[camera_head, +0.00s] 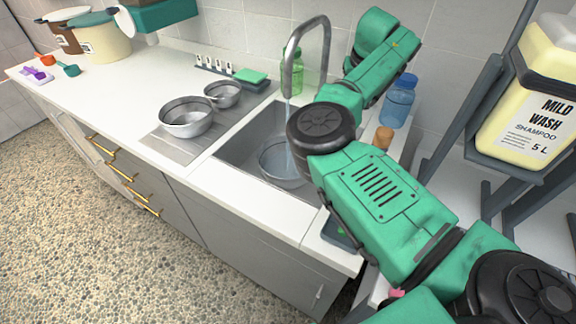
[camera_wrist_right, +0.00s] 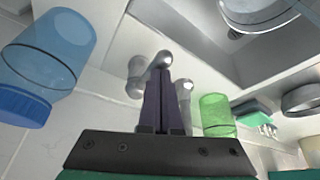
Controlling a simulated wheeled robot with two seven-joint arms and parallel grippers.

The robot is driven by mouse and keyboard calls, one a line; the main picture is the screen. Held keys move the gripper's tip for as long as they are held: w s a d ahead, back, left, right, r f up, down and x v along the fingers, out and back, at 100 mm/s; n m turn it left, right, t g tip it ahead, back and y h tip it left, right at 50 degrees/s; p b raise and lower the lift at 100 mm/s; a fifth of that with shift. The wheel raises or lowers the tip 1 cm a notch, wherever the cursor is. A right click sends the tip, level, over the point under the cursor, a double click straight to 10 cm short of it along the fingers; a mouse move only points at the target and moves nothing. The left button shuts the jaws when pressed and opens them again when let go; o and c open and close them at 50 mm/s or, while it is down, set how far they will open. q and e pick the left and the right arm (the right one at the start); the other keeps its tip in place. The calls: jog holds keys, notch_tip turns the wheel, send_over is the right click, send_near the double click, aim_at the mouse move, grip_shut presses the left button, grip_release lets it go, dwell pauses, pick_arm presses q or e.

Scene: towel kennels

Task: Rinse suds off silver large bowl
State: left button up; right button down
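A silver bowl (camera_head: 272,160) sits in the sink basin under the water stream (camera_head: 289,125) from the faucet (camera_head: 298,45); my right arm hides its right part. Whether it has suds is too small to tell. Part of this bowl also shows at the top of the right wrist view (camera_wrist_right: 262,14). My right gripper (camera_wrist_right: 162,72) has its dark fingers together, their tips at the faucet base and handle (camera_wrist_right: 137,75); contact is unclear. In the head view it is hidden behind my arm. My left gripper is in neither view.
Two silver bowls, one larger (camera_head: 186,122) and one smaller (camera_head: 222,97), stand on the drainboard left of the sink. A green bottle (camera_wrist_right: 214,115), a blue jar (camera_wrist_right: 48,55) and a green sponge (camera_head: 250,75) are near the faucet. A shampoo jug (camera_head: 530,110) stands at right.

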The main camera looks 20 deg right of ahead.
notch_tip(320, 180, up, 3)
jog(key=shift+r+p, duration=0.2)
jog(key=shift+p, duration=0.85)
jog(key=a+p+v, duration=0.1)
jog(key=v, duration=0.5)
jog(key=shift+w+a+r+p, duration=0.2)
jog(key=shift+r+p, duration=0.1)
jog(key=b+v, duration=0.1)
jog(key=v, duration=1.3)
jog(key=shift+r+b, duration=0.25)
jog(key=shift+b, duration=0.05)
